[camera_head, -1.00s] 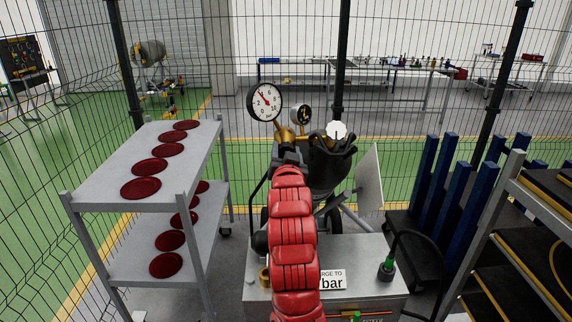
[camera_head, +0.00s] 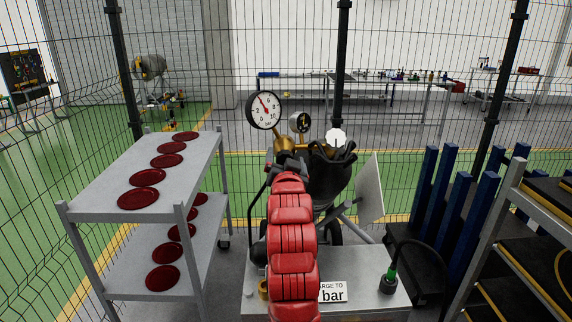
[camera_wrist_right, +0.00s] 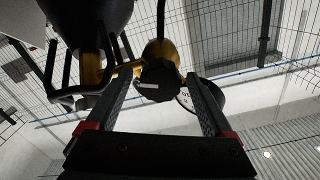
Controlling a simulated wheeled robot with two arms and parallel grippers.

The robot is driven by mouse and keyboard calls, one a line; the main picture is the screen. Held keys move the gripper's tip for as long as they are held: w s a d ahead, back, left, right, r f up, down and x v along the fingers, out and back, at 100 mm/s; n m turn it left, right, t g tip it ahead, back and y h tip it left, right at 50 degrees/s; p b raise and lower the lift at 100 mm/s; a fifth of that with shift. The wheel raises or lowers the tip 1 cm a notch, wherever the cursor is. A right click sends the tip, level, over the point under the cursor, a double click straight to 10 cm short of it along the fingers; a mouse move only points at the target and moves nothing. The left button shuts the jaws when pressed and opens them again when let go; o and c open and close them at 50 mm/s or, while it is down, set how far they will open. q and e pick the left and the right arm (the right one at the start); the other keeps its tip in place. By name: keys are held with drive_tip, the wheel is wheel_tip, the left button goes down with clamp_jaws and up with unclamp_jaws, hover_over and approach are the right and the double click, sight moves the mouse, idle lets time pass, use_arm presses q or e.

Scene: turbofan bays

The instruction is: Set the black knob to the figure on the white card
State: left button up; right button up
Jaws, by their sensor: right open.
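The black knob (camera_wrist_right: 160,80) shows in the right wrist view, with a white mark on its face and brass fittings behind it. My right gripper (camera_wrist_right: 158,90) is open, its two fingers on either side of the knob, with visible gaps. I cannot tell how deep the knob sits between them. In the head view, my red right arm reaches up to the brass regulator, and its dark gripper (camera_head: 286,157) hides the knob. The white card (camera_head: 333,291) reads "RGE TO" and "bar"; my arm covers its figure. The large gauge's (camera_head: 264,109) needle points up and left. My left gripper is not in view.
A small gauge (camera_head: 300,122) stands beside the large one. A grey cart (camera_head: 95,185) with red discs is at left. Blue posts (camera_head: 462,225) and a shelf rack (camera_head: 500,215) are at right. A wire fence runs behind. A metal box (camera_head: 372,290) carries the card.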

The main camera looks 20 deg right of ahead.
drive_tip(key=b+v, duration=1.3)
drive_tip(key=v, duration=0.4)
drive_tip(key=shift+s, duration=0.2)
drive_tip(key=shift+r, duration=0.1)
